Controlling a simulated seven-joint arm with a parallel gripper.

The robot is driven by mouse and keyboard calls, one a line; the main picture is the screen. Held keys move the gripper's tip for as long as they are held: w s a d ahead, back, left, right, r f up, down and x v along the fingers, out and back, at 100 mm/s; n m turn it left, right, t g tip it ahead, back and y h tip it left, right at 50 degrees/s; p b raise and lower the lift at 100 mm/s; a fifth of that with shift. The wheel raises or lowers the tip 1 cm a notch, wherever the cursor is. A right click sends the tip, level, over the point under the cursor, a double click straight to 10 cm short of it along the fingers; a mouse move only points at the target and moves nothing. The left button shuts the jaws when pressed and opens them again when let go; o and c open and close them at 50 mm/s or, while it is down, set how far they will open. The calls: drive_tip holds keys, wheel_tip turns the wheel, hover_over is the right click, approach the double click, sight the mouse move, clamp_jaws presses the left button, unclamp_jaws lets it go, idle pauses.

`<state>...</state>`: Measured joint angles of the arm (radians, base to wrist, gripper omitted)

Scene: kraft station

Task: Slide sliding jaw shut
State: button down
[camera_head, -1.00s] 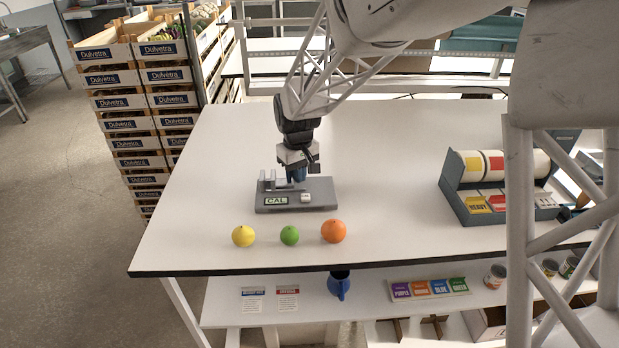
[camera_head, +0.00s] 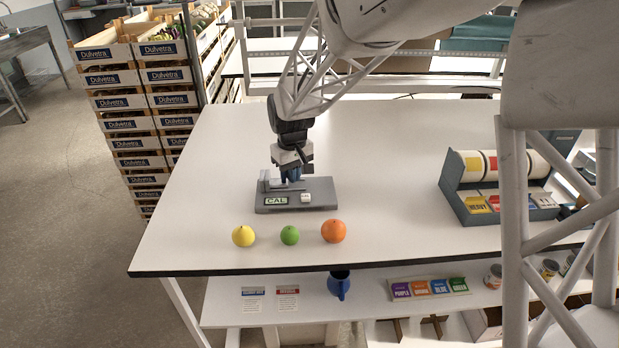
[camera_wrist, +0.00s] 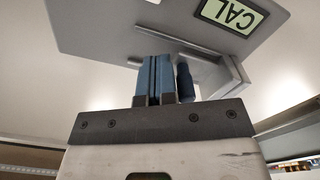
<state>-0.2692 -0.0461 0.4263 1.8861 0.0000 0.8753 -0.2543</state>
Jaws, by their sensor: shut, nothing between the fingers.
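A grey gauge base plate (camera_head: 322,190) with a green-lit CAL display (camera_head: 276,201) and a small white block (camera_head: 306,197) lies on the table. Upright grey jaw pieces (camera_head: 264,181) stand at its left end; the gap between them is too small to tell. My gripper (camera_head: 292,179) is shut and empty, pointing down just right of these jaw pieces, low over the plate. In the wrist view, its blue fingers (camera_wrist: 155,78) are together. A darker blue cylinder (camera_wrist: 185,82) and the grey jaw block (camera_wrist: 227,78) are beside them. Contact cannot be told.
Yellow (camera_head: 243,236), green (camera_head: 290,235) and orange (camera_head: 333,231) fruits lie in front of the plate. A blue-grey rack (camera_head: 462,203) with rolls stands at the right. The white table (camera_head: 390,165) between is clear.

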sight(298, 187)
drive_tip(key=shift+d, duration=0.35)
idle(0.9)
idle(0.3)
wheel_tip(298, 187, up, 7)
idle(1.1)
idle(0.4)
drive_tip(key=s+d+r+m, duration=0.1)
drive_tip(key=s+d+r, duration=0.1)
drive_tip(key=s+d, duration=0.3)
drive_tip(key=s+d+r+m+t, duration=0.1)
drive_tip(key=s+d+r, duration=0.2)
drive_tip(key=s, duration=0.4)
drive_tip(key=s+d+r+m, duration=0.1)
drive_tip(key=s+d+r, duration=0.1)
drive_tip(key=s+d, duration=0.3)
drive_tip(key=s+d+f+m, duration=0.1)
drive_tip(key=s+d, duration=0.1)
drive_tip(key=s, duration=0.7)
drive_tip(key=s+d+f+m+t, duration=0.1)
drive_tip(key=s+d+m, duration=0.1)
drive_tip(key=s, duration=0.6)
drive_tip(key=shift+s+d+t, duration=0.2)
drive_tip(key=shift+s+t, duration=0.1)
drive_tip(key=shift+s, duration=0.05)
